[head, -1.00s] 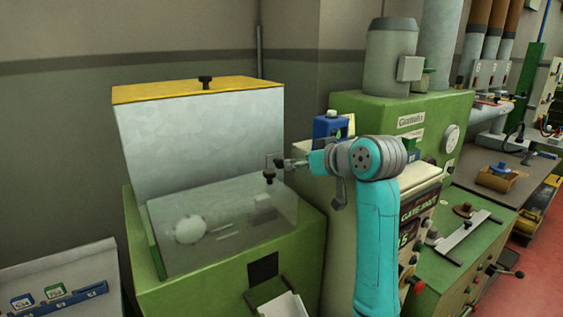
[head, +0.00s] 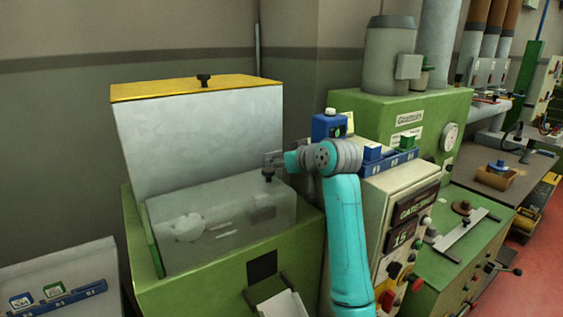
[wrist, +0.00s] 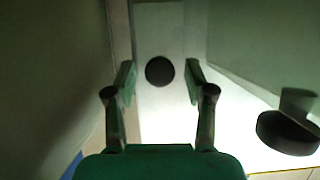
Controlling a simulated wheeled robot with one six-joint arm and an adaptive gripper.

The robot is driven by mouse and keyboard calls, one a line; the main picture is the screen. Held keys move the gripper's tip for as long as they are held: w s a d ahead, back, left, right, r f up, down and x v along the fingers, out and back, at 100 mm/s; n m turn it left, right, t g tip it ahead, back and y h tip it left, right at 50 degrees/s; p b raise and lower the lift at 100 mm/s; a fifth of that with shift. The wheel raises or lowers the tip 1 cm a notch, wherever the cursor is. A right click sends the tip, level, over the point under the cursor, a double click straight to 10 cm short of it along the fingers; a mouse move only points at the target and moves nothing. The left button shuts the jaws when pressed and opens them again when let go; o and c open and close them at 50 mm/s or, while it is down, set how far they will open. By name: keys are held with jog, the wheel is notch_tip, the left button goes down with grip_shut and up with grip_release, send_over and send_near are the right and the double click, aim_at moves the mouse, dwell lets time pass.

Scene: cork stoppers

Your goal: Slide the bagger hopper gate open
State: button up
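The bagger hopper (head: 200,135) is a pale metal box with a yellow lid (head: 150,92), on a green machine at left. In front of it is a sloped, see-through cover. A black round knob (head: 268,177), apparently the gate's, stands near the cover's upper right corner. My gripper (head: 272,159) is just above this knob in the head view. In the wrist view my gripper (wrist: 160,84) is open, with one finger on each side of a black knob (wrist: 160,70) on a pale strip. Gaps show on both sides. The gate plate itself is hard to make out.
A second black knob (head: 204,80) stands on the yellow lid. A control panel (head: 402,225) with displays and buttons is right of my arm. A blue box (head: 329,125) is behind my wrist. A wall stands close behind the hopper.

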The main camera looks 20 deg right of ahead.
grip_shut()
jog(key=shift+r, duration=2.8)
jog(key=shift+c, duration=0.4)
grip_release()
jog(key=shift+o, duration=1.1)
jog(key=v, duration=1.2)
jog(key=shift+f, duration=0.1)
